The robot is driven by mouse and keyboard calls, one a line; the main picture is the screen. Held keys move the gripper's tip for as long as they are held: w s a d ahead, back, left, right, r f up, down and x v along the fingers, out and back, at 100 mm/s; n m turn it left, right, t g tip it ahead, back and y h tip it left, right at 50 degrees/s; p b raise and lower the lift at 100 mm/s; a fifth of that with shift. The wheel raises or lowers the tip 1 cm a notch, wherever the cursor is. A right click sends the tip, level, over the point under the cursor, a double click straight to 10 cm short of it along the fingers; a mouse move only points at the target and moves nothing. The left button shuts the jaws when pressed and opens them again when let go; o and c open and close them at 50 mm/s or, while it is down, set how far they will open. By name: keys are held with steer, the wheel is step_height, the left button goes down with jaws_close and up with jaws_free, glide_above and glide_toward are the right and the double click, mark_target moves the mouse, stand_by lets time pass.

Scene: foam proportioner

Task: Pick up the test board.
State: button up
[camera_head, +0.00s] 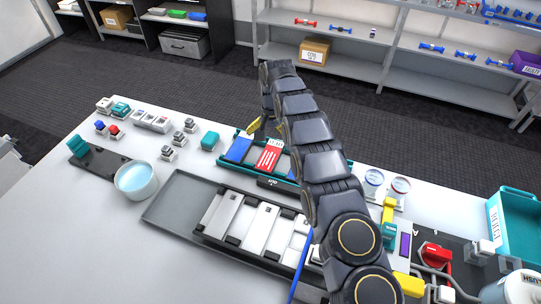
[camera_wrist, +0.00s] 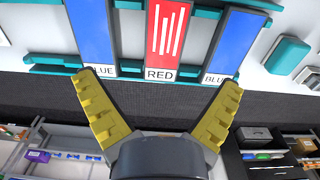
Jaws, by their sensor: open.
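No panel is plainly marked as the test board. A red panel (camera_head: 268,157) with white markings lies in a teal rack (camera_head: 226,159). In the wrist view the red panel (camera_wrist: 163,35) bears white stripes and a "RED" label. A blue panel (camera_head: 239,149) lies beside it; a second blue panel (camera_wrist: 238,42) shows on its other side in the wrist view. My gripper (camera_wrist: 157,84) is open and empty, with yellow fingers spread either side of the red panel's labelled end. In the head view my arm hides part of the rack and most of my gripper (camera_head: 266,127).
A grey tray (camera_head: 168,203) holds several pale plates in front of the rack. A white bowl (camera_head: 136,180) of pale blue liquid stands left. Small fittings and a teal block (camera_head: 210,141) stand behind. Jars, pipes and a teal bin (camera_head: 518,218) crowd the right. The table's front left is clear.

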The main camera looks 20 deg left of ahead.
mark_target(269, 157)
steer(key=shift+a+f, duration=0.35)
steer(key=shift+f, duration=0.45)
step_height(269, 157, down, 7)
steer(key=c, duration=1.3)
